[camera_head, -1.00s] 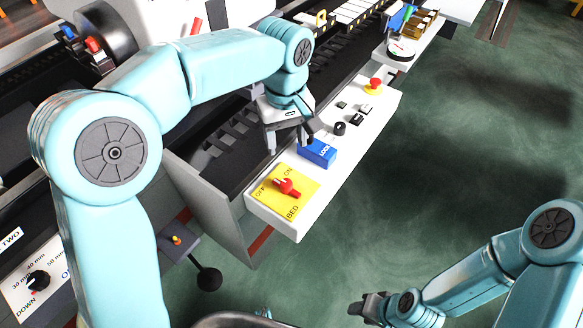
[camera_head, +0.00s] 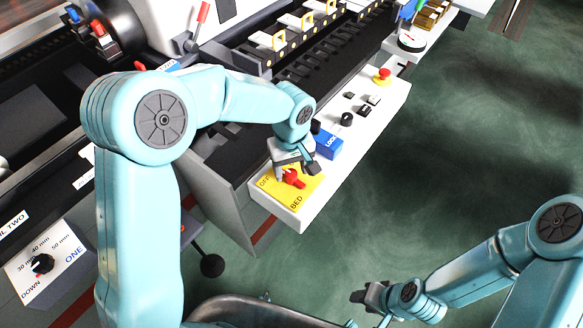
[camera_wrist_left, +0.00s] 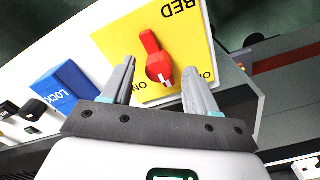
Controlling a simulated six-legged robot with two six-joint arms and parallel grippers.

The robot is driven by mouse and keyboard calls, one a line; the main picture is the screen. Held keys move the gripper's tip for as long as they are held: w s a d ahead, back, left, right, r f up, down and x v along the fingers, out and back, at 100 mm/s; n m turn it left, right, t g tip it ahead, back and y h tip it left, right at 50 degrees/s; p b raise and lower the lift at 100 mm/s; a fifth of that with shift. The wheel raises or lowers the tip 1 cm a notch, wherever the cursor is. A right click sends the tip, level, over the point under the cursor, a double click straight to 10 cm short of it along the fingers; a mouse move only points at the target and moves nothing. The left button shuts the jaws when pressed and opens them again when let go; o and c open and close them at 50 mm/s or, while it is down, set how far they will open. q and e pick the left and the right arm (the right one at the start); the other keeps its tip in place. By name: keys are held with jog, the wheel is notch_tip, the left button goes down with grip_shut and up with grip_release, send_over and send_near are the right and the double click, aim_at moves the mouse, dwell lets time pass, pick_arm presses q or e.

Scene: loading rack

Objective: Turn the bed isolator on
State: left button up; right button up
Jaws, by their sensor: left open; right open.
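The bed isolator is a red rotary handle (camera_head: 294,178) on a yellow plate (camera_head: 297,201) marked OFF and BED, at the near end of a white panel. In the left wrist view the red handle (camera_wrist_left: 155,60) stands on the yellow plate (camera_wrist_left: 188,42), with its white mark between the words. My left gripper (camera_head: 296,172) is open just above the plate, partly covering it in the head view. In the left wrist view its fingers (camera_wrist_left: 160,82) lie either side of the handle's lower end, with gaps showing. My right gripper (camera_head: 366,297) is open and empty, low over the floor.
A blue LOCK block (camera_head: 328,144) sits beside the yellow plate. Farther along the white panel (camera_head: 330,182) are black knobs and a red emergency button (camera_head: 382,75). A black ball-ended lever (camera_head: 212,265) is below left. Green floor is clear at right.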

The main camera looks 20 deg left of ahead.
pick_arm(q)
jog(key=shift+f, duration=0.5)
jog(key=c, duration=1)
jog(key=shift+c, duration=0.2)
